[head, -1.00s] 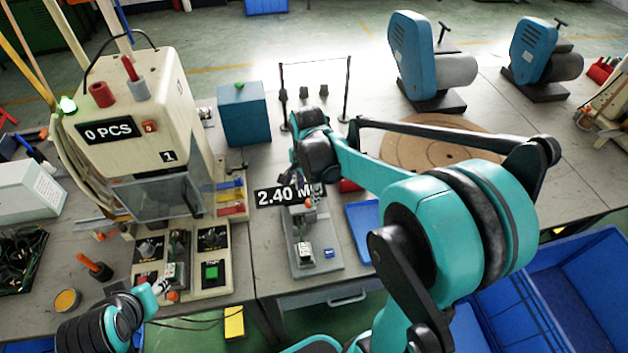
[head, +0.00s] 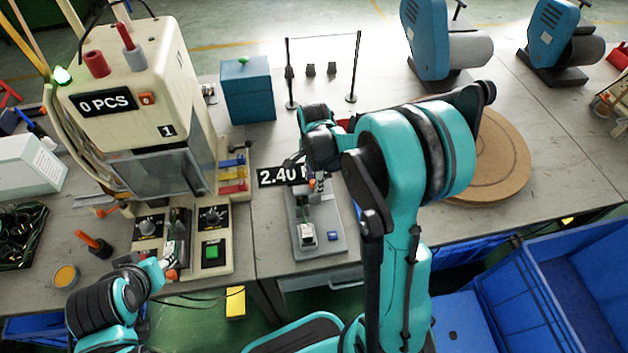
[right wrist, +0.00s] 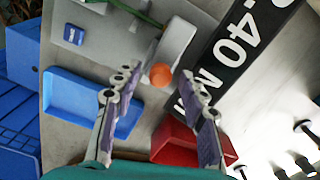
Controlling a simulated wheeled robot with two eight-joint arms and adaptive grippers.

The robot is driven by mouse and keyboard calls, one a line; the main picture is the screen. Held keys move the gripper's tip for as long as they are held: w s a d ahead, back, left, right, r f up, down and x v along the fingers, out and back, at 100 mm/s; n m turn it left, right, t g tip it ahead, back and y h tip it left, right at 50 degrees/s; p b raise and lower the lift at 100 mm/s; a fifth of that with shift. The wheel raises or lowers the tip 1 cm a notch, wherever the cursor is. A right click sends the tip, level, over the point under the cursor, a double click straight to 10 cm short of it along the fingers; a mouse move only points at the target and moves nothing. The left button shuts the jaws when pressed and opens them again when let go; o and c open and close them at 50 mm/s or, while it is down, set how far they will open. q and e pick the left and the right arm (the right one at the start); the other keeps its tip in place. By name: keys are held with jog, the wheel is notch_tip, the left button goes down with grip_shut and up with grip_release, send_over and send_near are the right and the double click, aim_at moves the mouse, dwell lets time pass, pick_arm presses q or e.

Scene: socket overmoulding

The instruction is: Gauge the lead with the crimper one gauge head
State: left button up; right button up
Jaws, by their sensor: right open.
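The gauge stand (head: 333,225) is a grey plate with a small post, a black 2.40 display (head: 280,176) and an orange-tipped head, whose orange knob (right wrist: 162,75) shows in the right wrist view. My right gripper (head: 317,180) is over the stand's far end. In the right wrist view its fingers (right wrist: 160,88) are apart on either side of the knob, with nothing seen held. My left gripper (head: 164,268) is at the front of crimper one (head: 150,100), beside an orange knob; its jaws are too small to read. I cannot make out a lead clearly.
A blue tray (right wrist: 75,92) and a red tray (right wrist: 178,143) flank the right gripper in the right wrist view. A teal box (head: 247,92) and a thin black frame (head: 288,75) stand behind. Blue crates (head: 590,275) stand at right, off the table.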

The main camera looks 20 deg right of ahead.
grip_shut()
jog(key=shift+s+d, duration=0.2)
jog(key=shift+d, duration=0.55)
jog(key=shift+s+d, duration=0.2)
jog(key=shift+d, duration=0.55)
jog(key=shift+s+d, duration=0.2)
jog(key=shift+d, duration=0.55)
jog(key=shift+c, duration=2.1)
grip_release()
jog(key=o, duration=0.4)
jog(key=shift+d, duration=0.1)
notch_tip(320, 180, up, 12)
jog(key=shift+r, duration=0.1)
